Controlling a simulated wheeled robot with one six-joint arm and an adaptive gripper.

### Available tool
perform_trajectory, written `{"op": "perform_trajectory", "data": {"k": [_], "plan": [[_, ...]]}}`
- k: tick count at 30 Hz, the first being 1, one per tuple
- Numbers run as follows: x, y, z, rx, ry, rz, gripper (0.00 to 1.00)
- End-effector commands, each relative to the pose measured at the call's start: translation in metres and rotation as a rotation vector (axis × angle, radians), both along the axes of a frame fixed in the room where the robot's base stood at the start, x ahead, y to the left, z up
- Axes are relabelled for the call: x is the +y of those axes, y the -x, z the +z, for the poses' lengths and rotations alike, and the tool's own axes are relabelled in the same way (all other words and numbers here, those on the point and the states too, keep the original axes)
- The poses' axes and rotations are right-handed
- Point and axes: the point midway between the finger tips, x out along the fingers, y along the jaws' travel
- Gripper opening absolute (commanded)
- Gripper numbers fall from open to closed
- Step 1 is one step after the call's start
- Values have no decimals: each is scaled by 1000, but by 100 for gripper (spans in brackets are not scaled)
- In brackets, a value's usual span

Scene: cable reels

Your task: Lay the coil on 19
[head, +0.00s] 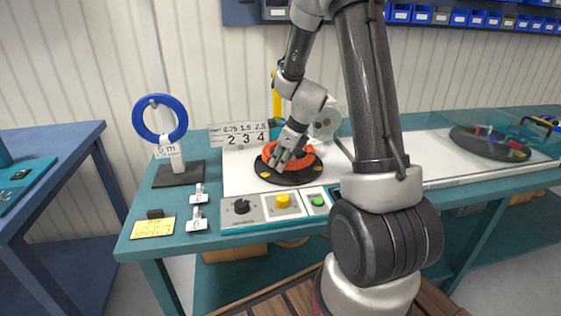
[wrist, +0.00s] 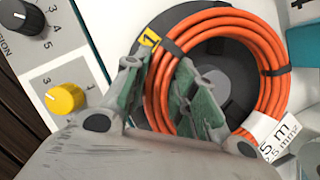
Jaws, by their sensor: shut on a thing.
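An orange cable coil (head: 307,158) lies at a round black disc (head: 290,179) on the white bench top, under my gripper (head: 284,158). In the wrist view, the coil (wrist: 262,40) has dark ties and a white tag (wrist: 272,137) reading 5 m and 2.5 mm². My gripper (wrist: 165,95) is shut on the coil's near left side, one finger outside the ring and one inside. The black disc (wrist: 240,88) shows through the ring, with a yellow mark 1 (wrist: 149,38) at its edge. I cannot tell whether the coil touches the disc. No 19 is readable.
A blue coil (head: 137,121) hangs on a stand at the left. A number board (head: 240,135) stands behind the disc. In front are a black knob (head: 242,206), a yellow knob (head: 283,201) and a green button (head: 318,201). A clear cover (head: 525,135) stands at the right.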

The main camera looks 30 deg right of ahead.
Motion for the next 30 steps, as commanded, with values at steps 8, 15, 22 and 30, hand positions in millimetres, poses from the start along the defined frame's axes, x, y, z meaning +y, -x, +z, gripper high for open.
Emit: {"op": "perform_trajectory", "data": {"k": [8, 15, 22, 30], "plan": [[0, -1, 7, -3, 1, 1, 0], [0, -1, 22, -3, 1, 0, 0], [0, -1, 35, -3, 1, 1, 0], [0, -1, 39, -2, 0, 1, 0]]}}
